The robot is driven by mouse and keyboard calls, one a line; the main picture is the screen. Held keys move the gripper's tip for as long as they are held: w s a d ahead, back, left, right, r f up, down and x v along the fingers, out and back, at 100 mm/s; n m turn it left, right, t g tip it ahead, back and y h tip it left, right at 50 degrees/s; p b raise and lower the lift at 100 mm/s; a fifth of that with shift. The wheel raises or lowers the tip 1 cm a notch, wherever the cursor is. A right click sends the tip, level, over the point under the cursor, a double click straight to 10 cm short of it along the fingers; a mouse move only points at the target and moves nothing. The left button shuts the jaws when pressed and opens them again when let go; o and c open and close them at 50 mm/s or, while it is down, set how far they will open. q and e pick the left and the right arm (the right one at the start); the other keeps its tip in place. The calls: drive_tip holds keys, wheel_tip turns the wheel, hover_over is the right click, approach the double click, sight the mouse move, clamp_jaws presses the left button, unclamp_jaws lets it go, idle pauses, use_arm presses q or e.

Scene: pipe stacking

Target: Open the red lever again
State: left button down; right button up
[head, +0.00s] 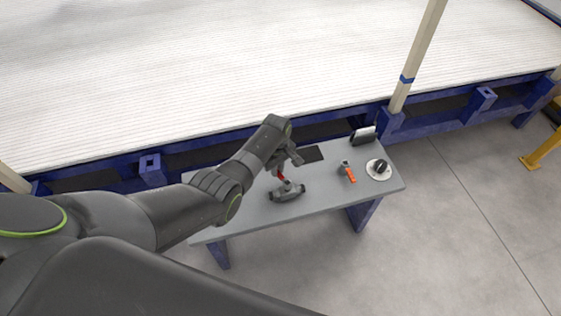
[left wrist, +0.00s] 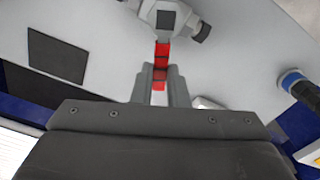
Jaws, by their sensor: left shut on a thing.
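A grey valve (head: 287,191) with a red lever (head: 281,176) sits on the small grey table (head: 330,194). In the left wrist view the valve body (left wrist: 168,18) is at the top, and the red lever (left wrist: 161,52) runs from it down between my fingers. My left gripper (head: 292,163) is at the lever; in the left wrist view (left wrist: 159,88) its two fingers are shut on the red lever. The lever's far end is partly hidden between the fingers. My right gripper is not in view.
On the table's right side are an orange-handled item (head: 349,174), a round white dish with a dark part (head: 378,169) and a small upright holder (head: 363,135). A dark flat pad (head: 312,153) lies behind the valve. A large white ribbed platform with a blue frame is behind.

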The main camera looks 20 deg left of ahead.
use_arm(q)
drive_tip(key=s+n+p, duration=0.1)
drive_tip(key=n+p, duration=0.1)
drive_tip(key=n, duration=0.1)
drive_tip(key=s+n+p, duration=0.2)
drive_tip(key=n+p, duration=0.1)
drive_tip(key=n, duration=0.1)
drive_tip(key=s+n+p, duration=0.2)
drive_tip(key=n, duration=0.2)
drive_tip(key=shift+s+a+r+p, duration=0.15)
drive_tip(key=shift+a+p, duration=0.1)
drive_tip(key=shift+p, duration=0.15)
drive_tip(key=shift+s+d+n+p, duration=0.1)
drive_tip(key=shift+s+n+p, duration=0.15)
drive_tip(key=shift+n, duration=0.4)
drive_tip(key=shift+s+d+n+p, duration=0.1)
drive_tip(key=shift+s+n+p, duration=0.1)
drive_tip(key=shift+n, duration=0.45)
drive_tip(key=c, duration=1.4)
unclamp_jaws()
drive_tip(key=shift+c, duration=0.2)
